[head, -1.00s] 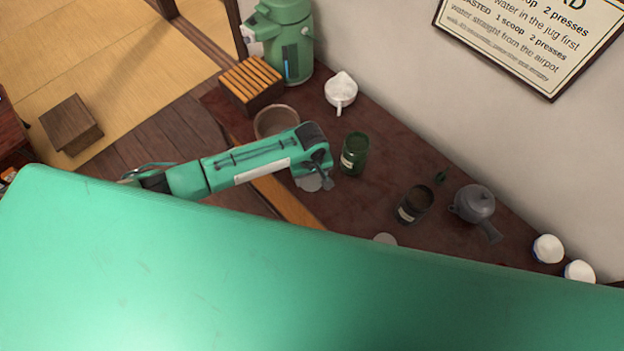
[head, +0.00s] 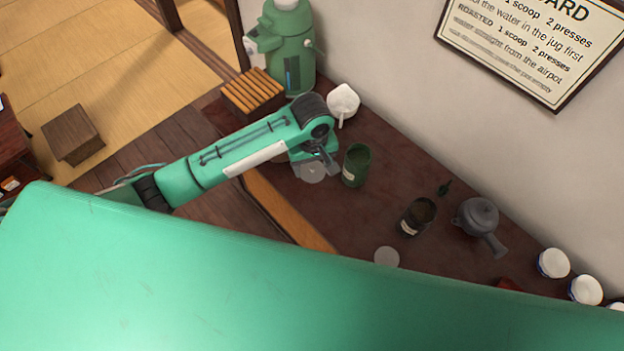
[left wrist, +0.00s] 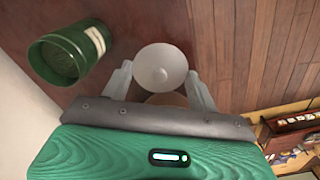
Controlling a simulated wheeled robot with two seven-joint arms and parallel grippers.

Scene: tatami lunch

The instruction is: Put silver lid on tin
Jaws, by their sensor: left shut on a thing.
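My left gripper (head: 316,164) is shut on a round silver lid (head: 313,173), held just left of the open green tin (head: 356,166). In the left wrist view, the lid (left wrist: 160,66) sits between the two fingers, with a small knob in its middle. The green tin (left wrist: 70,54) shows there at upper left, with its mouth open and a pale label on its side. The lid and tin are apart. A second, dark tin (head: 416,217) stands open to the right. Another grey lid (head: 387,257) lies flat on the counter. My right gripper is not in view.
A grey teapot (head: 478,215) and white cups (head: 553,263) stand to the right. A white jug (head: 342,102), a slatted wooden box (head: 253,92) and a green airpot (head: 288,50) stand at the back, near the wall. The dark counter (head: 345,218) is clear in front of the green tin.

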